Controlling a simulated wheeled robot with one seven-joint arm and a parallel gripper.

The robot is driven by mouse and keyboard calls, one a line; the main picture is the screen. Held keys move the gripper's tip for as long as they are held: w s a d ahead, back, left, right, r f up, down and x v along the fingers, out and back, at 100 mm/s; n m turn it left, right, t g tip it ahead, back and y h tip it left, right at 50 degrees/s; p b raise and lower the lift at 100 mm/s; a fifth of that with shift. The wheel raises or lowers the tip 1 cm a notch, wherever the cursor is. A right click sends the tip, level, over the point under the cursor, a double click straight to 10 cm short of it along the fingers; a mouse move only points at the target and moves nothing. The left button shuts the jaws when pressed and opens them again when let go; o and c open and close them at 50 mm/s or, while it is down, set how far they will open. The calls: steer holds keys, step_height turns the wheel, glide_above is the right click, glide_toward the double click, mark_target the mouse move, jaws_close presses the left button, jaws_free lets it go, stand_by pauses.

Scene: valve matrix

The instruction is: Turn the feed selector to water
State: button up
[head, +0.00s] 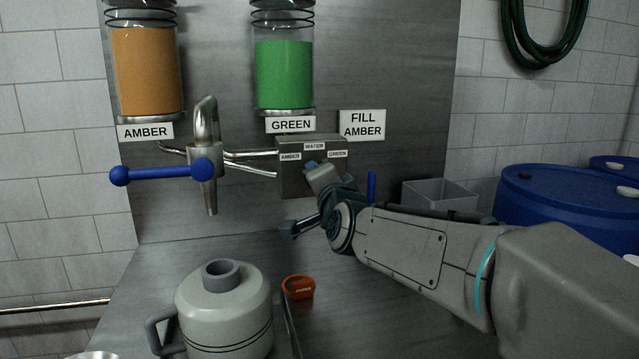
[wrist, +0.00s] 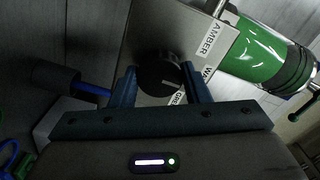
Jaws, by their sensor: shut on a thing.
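The feed selector box (head: 294,182) is a grey metal block on the back panel, with labels AMBER at left, WATER (head: 314,146) at top and GREEN at right. My gripper (head: 314,168) is at its front and hides the knob in the head view. In the wrist view the round black selector knob (wrist: 158,75) sits between the two blue fingers of my gripper (wrist: 159,70), which are shut on it. The WATER label is partly hidden by a finger.
A tap with a blue lever (head: 160,173) is left of the box. Amber (head: 147,72) and green (head: 284,75) cylinders hang above. A grey jug (head: 225,310) and small orange object (head: 298,287) are below. A clear bin (head: 440,195) and blue drums (head: 560,205) stand right.

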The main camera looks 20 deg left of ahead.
steer(key=o, duration=1)
steer(key=shift+c, duration=0.2)
steer(key=b+v, duration=0.1)
steer(key=v, duration=1.2)
steer(key=shift+s+b, duration=0.4)
steer(key=shift+d, duration=0.15)
